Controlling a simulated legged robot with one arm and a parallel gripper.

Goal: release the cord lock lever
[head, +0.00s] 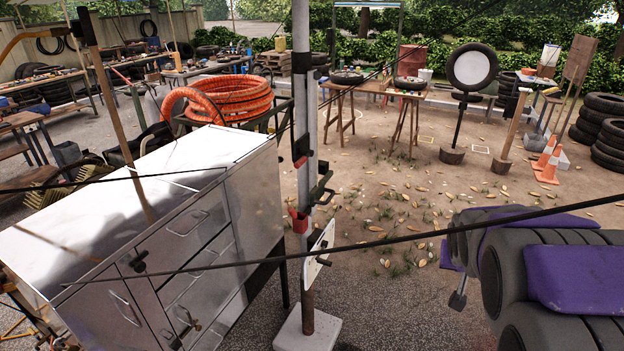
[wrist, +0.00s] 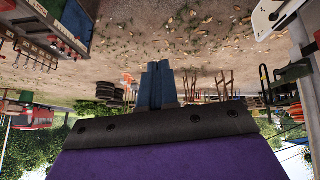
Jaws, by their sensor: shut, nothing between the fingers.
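A pale upright post (head: 304,110) stands in the middle of the head view on a light block. It carries red blocks, a dark green bracket or lever (head: 322,190) and a white plate (head: 320,255) with a small dark handle. I cannot tell for certain which part is the cord lock lever. In the wrist view, which is upside down, the green part (wrist: 293,72) and white plate (wrist: 268,16) are at the right. My gripper (wrist: 158,68) is shut and empty, its blue fingers apart from the post. Its fingertips are not clear in the head view.
A metal cabinet (head: 150,220) stands left of the post, with an orange hose coil (head: 235,98) behind it. A dark cord (head: 400,238) crosses the front of the head view. Open ground (head: 390,215) lies right of the post; cones (head: 547,160) and tyres stand farther right.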

